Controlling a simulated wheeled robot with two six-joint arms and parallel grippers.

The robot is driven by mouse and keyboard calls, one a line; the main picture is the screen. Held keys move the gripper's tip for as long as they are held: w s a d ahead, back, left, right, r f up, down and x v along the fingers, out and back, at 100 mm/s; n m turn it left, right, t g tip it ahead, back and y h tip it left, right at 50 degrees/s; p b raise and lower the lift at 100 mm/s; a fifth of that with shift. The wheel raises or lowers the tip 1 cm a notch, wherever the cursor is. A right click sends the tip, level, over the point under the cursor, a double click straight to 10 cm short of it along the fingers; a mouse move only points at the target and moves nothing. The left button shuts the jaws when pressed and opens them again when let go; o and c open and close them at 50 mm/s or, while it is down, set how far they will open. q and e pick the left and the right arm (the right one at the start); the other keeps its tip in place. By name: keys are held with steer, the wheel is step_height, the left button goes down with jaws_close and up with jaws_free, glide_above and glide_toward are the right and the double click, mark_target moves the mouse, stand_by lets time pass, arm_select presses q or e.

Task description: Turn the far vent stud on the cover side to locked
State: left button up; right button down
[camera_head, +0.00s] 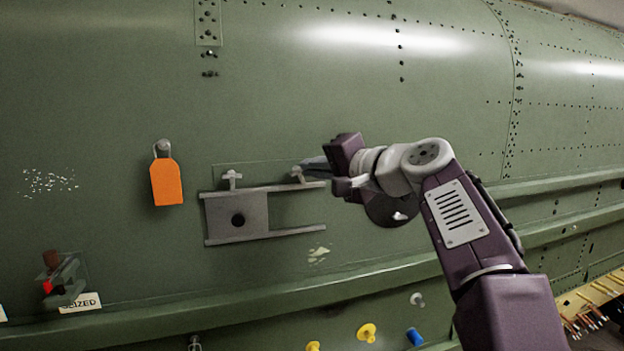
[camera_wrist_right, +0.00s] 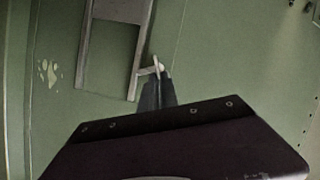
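The grey vent cover (camera_head: 222,222) with one round dark hole lies between two rails on the green fuselage skin. Above it are two small T-handled studs, a left one (camera_head: 232,178) and a right one (camera_head: 297,173). My right gripper (camera_head: 306,165) comes in from the right, with its fingertips at the right stud and partly hiding it. In the right wrist view, the pale stud head (camera_wrist_right: 157,64) shows at the tips of the narrow dark fingers (camera_wrist_right: 157,88). Whether they grip it is unclear. My left gripper is not in view.
An orange tag (camera_head: 166,183) hangs from a knob left of the cover. A latch (camera_head: 64,278) with a "SEIZED" label (camera_head: 80,303) is at lower left. Long green ledges (camera_head: 300,289) run below. Yellow (camera_head: 367,332) and blue (camera_head: 414,337) plugs sit beneath. The skin above is clear.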

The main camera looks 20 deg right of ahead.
steer(key=shift+d+f+m+t+y+b, duration=0.1)
steer(key=shift+f+m+t+y+b, duration=0.2)
steer(key=shift+m+b, duration=0.75)
steer(key=shift+d+f+m+t+y+b, duration=0.1)
steer(key=shift+f+m+t+y+b, duration=0.25)
steer(key=shift+m+b, duration=0.7)
steer(key=shift+a+r, duration=0.1)
steer(key=c, duration=1.7)
jaws_free()
steer(key=shift+c, duration=0.2)
steer(key=shift+o, duration=0.6)
steer(key=shift+w, duration=0.1)
steer(key=b+v, duration=0.3)
steer(key=v, duration=0.6)
